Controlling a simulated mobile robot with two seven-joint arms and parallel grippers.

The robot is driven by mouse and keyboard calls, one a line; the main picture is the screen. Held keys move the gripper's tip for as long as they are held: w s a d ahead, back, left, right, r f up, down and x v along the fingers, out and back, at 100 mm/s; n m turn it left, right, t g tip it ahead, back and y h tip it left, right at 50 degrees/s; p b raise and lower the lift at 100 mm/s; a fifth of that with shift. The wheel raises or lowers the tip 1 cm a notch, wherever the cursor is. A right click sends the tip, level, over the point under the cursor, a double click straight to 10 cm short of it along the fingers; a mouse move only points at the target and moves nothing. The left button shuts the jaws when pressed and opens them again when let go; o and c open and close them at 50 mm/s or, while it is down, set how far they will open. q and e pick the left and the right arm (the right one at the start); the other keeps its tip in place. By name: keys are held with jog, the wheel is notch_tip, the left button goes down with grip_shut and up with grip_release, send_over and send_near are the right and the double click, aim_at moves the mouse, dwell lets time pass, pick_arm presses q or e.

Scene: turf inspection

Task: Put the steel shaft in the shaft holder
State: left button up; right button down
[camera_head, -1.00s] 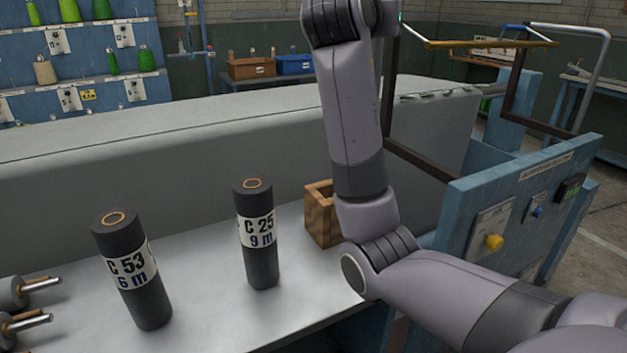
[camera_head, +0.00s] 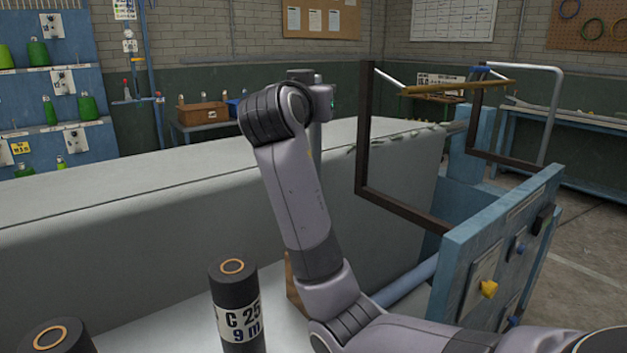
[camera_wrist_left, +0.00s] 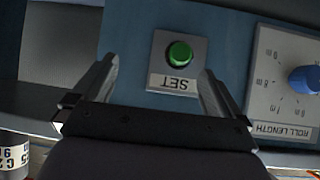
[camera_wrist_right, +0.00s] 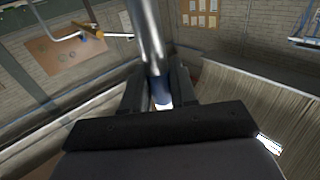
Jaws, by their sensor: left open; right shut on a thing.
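My right gripper (camera_wrist_right: 158,82) is shut on the steel shaft (camera_wrist_right: 148,35), a bright metal rod with a dark blue part between the fingers in the right wrist view. In the head view my right arm rises in front of the grey bed, and its fingers are hidden. My left gripper (camera_wrist_left: 158,78) is open and empty before a blue panel with a green SET button (camera_wrist_left: 179,53); it is outside the head view. A dark brown upright frame (camera_head: 365,140) stands at the right end of the machine; I cannot tell if it is the shaft holder.
Black rolls, one labelled C 25 (camera_head: 236,300), stand at the front left. A blue control panel (camera_head: 500,260) with a yellow knob stands at the right. A yellowish bar (camera_head: 455,88) spans near the frame's top.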

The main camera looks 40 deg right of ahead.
notch_tip(320, 180, down, 14)
dwell(0.5)
jog(key=shift+f+b, duration=0.2)
jog(key=shift+b, duration=0.2)
jog(key=c, duration=0.9)
grip_release()
jog(key=shift+r, duration=0.1)
jog(key=b+v, duration=0.1)
jog(key=v, duration=1.1)
jog(key=shift+b, duration=0.35)
